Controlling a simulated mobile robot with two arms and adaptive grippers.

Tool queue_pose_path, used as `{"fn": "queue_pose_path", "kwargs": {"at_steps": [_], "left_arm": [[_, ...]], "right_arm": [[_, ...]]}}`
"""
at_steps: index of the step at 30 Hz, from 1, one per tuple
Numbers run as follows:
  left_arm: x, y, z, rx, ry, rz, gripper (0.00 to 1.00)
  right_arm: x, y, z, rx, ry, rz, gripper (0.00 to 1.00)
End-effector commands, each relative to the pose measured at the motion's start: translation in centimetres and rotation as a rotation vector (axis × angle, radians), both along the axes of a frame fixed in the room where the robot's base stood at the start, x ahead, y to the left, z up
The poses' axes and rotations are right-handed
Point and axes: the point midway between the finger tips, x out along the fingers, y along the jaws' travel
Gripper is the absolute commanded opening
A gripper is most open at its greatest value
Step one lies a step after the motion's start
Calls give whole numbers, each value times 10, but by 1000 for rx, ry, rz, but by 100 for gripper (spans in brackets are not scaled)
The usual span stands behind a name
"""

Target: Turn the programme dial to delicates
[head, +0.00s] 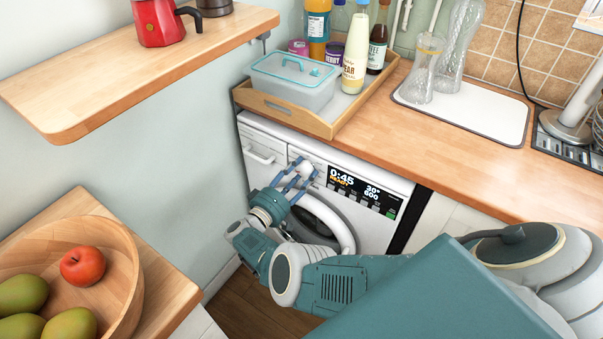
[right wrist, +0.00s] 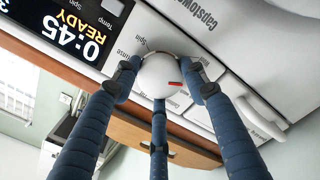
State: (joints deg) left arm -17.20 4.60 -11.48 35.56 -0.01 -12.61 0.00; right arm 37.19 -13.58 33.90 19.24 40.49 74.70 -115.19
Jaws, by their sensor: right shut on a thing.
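The white washing machine (head: 375,225) stands under the wooden counter, with a black display reading 0:45 (head: 362,192). The round white programme dial (right wrist: 162,76) has a red mark near its rim, pointing to the right in the right wrist view. Labels "Rinse" and "Spin" show left of it; labels to its right are partly hidden by a finger. My right gripper (head: 302,172) is at the machine's front panel, its three blue fingers shut around the dial, as the right wrist view also shows (right wrist: 160,88). The delicates label cannot be made out. My left gripper is out of view.
A wooden tray (head: 325,128) with a lidded box and bottles stands on the counter above the machine. A wooden shelf (head: 100,75) with a red moka pot (head: 162,22) is at upper left. A fruit bowl (head: 128,262) is at lower left. The machine's door (head: 322,222) lies below the dial.

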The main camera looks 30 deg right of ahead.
Motion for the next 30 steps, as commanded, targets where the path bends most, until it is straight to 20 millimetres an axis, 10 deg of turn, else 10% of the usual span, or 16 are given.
{"fn": "queue_pose_path", "kwargs": {"at_steps": [12,13,15,30], "left_arm": [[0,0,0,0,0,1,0],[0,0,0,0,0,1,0],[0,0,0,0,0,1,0],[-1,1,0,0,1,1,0]], "right_arm": [[8,-1,10,-15,-8,10,17],[8,-1,10,-15,-8,10,47],[8,-1,10,-15,-8,11,61],[3,1,4,32,-96,8,62]]}}
